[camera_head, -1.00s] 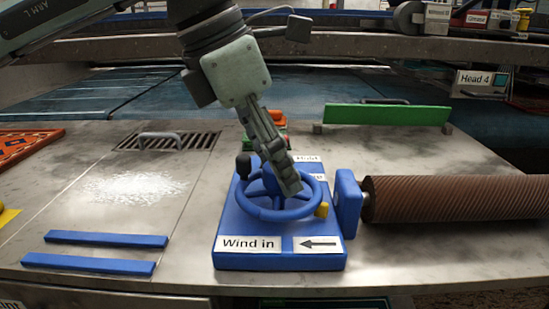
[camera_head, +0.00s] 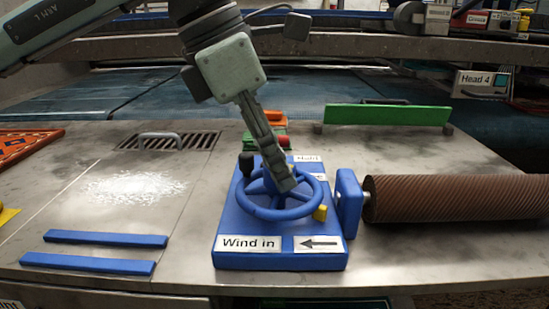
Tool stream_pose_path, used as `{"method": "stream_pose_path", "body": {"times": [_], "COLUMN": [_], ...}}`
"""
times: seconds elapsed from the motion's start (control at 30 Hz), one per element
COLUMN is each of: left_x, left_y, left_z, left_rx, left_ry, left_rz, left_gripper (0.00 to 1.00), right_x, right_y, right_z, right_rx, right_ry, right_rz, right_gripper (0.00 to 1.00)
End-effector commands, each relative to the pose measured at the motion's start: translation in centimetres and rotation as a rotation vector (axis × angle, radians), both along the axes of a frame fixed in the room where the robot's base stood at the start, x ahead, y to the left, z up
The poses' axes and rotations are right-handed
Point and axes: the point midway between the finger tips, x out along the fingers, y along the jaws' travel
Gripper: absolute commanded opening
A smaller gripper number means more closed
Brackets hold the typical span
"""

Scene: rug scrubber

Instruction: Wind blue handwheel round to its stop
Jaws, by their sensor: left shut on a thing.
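The blue handwheel (camera_head: 252,208) lies flat on top of a blue housing (camera_head: 222,235) marked "Wind in" with a left-pointing arrow. A dark knob (camera_head: 246,163) stands at the wheel's left back. A yellow piece (camera_head: 320,213) is at its right front rim. My left gripper (camera_head: 286,184) reaches down from the back and is shut on the wheel near its middle. The fingers hide part of the hub and spokes, so I cannot tell exactly which part they hold. My right gripper is not in view.
A brown ribbed roller (camera_head: 455,197) extends right from a blue end block (camera_head: 348,203). A green bar (camera_head: 388,115) stands behind. Two blue strips (camera_head: 105,239), white powder (camera_head: 133,187) and a handled grate (camera_head: 165,141) are on the left of the metal table.

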Motion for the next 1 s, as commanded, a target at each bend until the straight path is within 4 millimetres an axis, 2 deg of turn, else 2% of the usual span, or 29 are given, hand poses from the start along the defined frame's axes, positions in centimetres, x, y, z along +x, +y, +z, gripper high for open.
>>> {"method": "stream_pose_path", "body": {"times": [0.03, 0.2, 0.57, 0.67, 1.0], "left_x": [0.0, 0.0, 0.0, -0.1, -0.8], "left_y": [0.0, 0.0, 0.2, 0.6, 3.3], "left_z": [0.0, 0.0, 0.5, 1.7, 8.2], "left_rx": [-0.001, -0.001, 0.0, -0.002, -0.001], "left_ry": [-0.001, -0.002, -0.001, -0.004, -0.003], "left_rz": [-0.002, -0.001, 0.002, 0.003, 0.002], "left_gripper": [0.36, 0.56, 0.56, 0.56, 0.56], "right_x": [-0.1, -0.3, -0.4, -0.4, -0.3], "right_y": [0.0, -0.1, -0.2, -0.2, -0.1], "right_z": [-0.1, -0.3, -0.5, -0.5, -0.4], "right_rx": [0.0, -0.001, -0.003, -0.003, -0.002], "right_ry": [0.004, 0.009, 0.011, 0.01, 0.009], "right_rz": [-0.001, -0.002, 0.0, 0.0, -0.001], "right_gripper": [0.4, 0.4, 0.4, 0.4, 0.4]}}
